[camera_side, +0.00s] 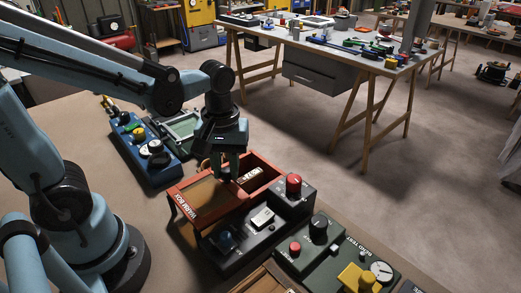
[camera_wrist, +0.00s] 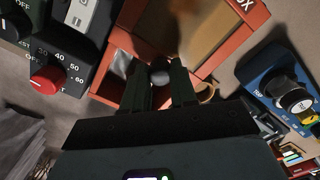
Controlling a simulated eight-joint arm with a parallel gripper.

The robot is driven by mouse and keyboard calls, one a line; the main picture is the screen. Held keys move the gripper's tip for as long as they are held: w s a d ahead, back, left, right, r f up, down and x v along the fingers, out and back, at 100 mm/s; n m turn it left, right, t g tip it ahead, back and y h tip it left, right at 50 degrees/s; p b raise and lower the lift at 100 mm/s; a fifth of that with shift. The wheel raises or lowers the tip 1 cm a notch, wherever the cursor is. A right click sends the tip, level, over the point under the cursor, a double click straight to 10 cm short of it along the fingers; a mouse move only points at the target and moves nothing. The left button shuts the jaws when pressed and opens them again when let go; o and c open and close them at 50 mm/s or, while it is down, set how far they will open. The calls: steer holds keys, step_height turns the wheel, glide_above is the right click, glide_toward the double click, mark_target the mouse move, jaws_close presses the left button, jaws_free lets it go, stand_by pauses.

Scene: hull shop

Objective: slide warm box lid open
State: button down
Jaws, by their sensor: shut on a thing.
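The warm box (camera_side: 178,203) is an orange-red wooden box on the bench, with white lettering on its near left end. Its brown sliding lid (camera_side: 204,198) covers the left part, and the right part of the box is open, with a small white label (camera_side: 250,176) inside. My gripper (camera_side: 235,183) points down at the lid's edge. In the wrist view my gripper (camera_wrist: 163,80) has its fingers close around a small dark grey knob (camera_wrist: 160,77). The lid (camera_wrist: 208,27) lies beyond the fingers there. The knob is largely hidden in the side view.
A dark control box (camera_side: 262,228) with a red knob stands against the warm box's near right side. A green panel (camera_side: 335,250) with knobs is nearer. A blue panel (camera_side: 150,160) stands to the left. A trestle table (camera_side: 330,50) is behind, across open floor.

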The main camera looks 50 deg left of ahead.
steer(key=c, duration=0.9)
jaws_free()
steer(key=shift+r, duration=0.15)
step_height(320, 180, up, 12)
steer(key=shift+f, duration=0.1)
steer(key=f+m+t, duration=0.2)
steer(key=m, duration=0.1)
steer(key=a+f+m+t, duration=0.1)
steer(key=f+m+t, duration=0.1)
steer(key=m, duration=0.1)
steer(key=w+f+m+t, duration=0.1)
steer(key=f+m+t, duration=0.1)
steer(key=m+t, duration=0.1)
steer(key=shift+w+a+f, duration=0.1)
steer(key=shift+a+f, duration=0.15)
steer(key=shift+f, duration=0.1)
